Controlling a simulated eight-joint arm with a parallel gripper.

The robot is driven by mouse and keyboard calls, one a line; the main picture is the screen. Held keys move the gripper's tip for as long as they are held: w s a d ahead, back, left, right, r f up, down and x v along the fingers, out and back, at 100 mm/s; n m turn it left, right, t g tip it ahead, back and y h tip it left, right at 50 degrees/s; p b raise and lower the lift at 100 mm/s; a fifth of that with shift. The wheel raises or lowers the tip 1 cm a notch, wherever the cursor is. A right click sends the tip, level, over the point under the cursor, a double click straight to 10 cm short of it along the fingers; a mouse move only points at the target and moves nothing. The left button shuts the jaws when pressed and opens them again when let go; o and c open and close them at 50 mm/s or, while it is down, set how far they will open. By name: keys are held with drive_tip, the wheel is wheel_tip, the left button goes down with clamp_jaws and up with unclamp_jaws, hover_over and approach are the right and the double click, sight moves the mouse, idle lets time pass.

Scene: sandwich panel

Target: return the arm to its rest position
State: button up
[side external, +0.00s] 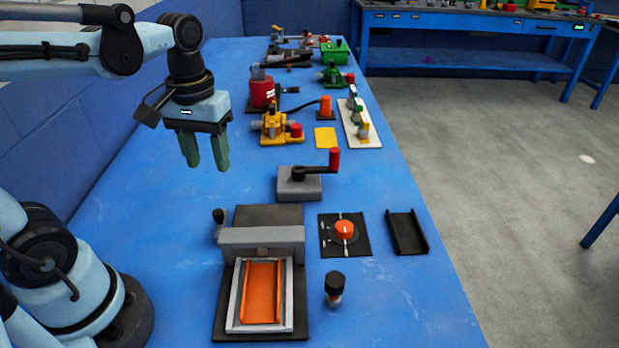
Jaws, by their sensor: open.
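My gripper (206,160) hangs above the blue table at the upper left of the side view. Its two green fingers point down, apart from each other, with nothing between them. It is clear of all the objects. Below and to its right, nearer the camera, stands the press-like fixture (262,237) with a grey crossbar. An orange panel (262,292) lies in the grey frame at the front of this fixture.
A black plate with an orange knob (344,231), a black channel tray (406,232), a black-topped knob (334,289) and a grey block with a red-handled crank (300,183) stand nearby. Yellow, red and green devices stand farther back. The table's left side is mostly bare.

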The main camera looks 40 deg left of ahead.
idle(0.4)
drive_tip(key=w+d+m+t, duration=0.1)
drive_tip(key=m+t, duration=0.1)
drive_tip(key=d+f+m+t, duration=0.1)
drive_tip(key=m+t, duration=0.1)
drive_tip(key=w+d+m+t, duration=0.1)
drive_tip(key=m+t, duration=0.1)
drive_tip(key=t, duration=0.1)
drive_tip(key=shift+w+d+f, duration=0.2)
drive_tip(key=shift+w+f, duration=0.1)
idle(0.5)
